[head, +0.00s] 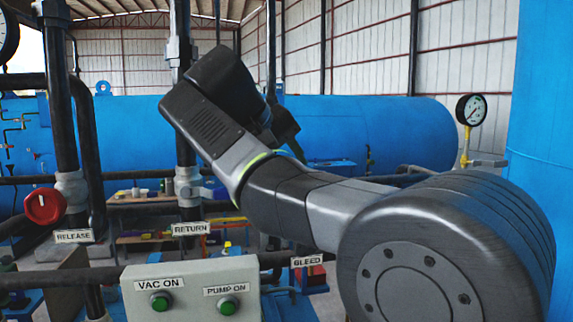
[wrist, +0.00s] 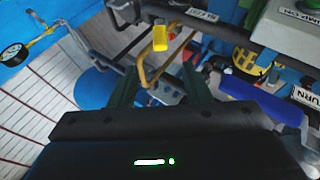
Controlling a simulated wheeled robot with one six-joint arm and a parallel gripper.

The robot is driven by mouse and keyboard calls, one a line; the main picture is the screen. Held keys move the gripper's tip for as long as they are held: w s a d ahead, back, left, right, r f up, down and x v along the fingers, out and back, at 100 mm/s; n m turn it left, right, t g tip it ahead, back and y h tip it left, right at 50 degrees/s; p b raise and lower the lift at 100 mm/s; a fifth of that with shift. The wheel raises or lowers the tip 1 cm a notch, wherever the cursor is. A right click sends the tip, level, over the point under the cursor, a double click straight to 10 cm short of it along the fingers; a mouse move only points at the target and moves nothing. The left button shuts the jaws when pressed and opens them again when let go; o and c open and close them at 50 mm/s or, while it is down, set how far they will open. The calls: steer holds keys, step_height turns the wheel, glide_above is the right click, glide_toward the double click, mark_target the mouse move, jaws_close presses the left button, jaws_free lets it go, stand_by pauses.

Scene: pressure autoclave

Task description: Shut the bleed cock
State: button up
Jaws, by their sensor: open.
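The BLEED label (head: 307,261) hangs on the dark pipe right of the button box in the head view; it shows upside down at the top of the wrist view (wrist: 197,14). Near it in the wrist view is a yellow handle (wrist: 160,38), which looks like the bleed cock's lever. A bent yellow bar (wrist: 149,75) runs below it. My gripper (wrist: 158,90) is open and empty, its two dark fingers apart, with the yellow handle beyond and roughly between them. I cannot tell the exact gap. In the head view my arm hides the cock.
The button box (head: 190,290) with VAC ON and PUMP ON buttons stands left of the BLEED label. A red knob (head: 45,206) is above the RELEASE label. Vertical pipes (head: 62,120) stand at left. A gauge (head: 471,109) and large blue tank (head: 545,150) are at right.

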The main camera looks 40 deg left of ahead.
steer(key=shift+w+f, duration=0.1)
steer(key=c, duration=0.4)
steer(key=w+d+f+g, duration=0.1)
steer(key=w+d+f+y+b, duration=0.1)
steer(key=w+f, duration=0.1)
steer(key=w+d+f+g+y+b, duration=0.1)
steer(key=f, duration=0.1)
steer(key=shift+w+d+f+m+g, duration=0.2)
steer(key=shift+d+f+m+g, duration=0.1)
steer(key=shift+m, duration=0.1)
jaws_close()
steer(key=w+d+r+m+t+y+b, duration=0.1)
steer(key=w+d+m+y+b, duration=0.2)
steer(key=d+m+y+b, duration=0.75)
steer(key=w+a+f+n+y+p, duration=0.1)
steer(key=w+a+f+y+p, duration=0.1)
steer(key=a+p, duration=0.5)
steer(key=shift+w+a+f+t, duration=0.15)
steer(key=shift+a+f+t, duration=0.15)
steer(key=shift+a+f, duration=0.75)
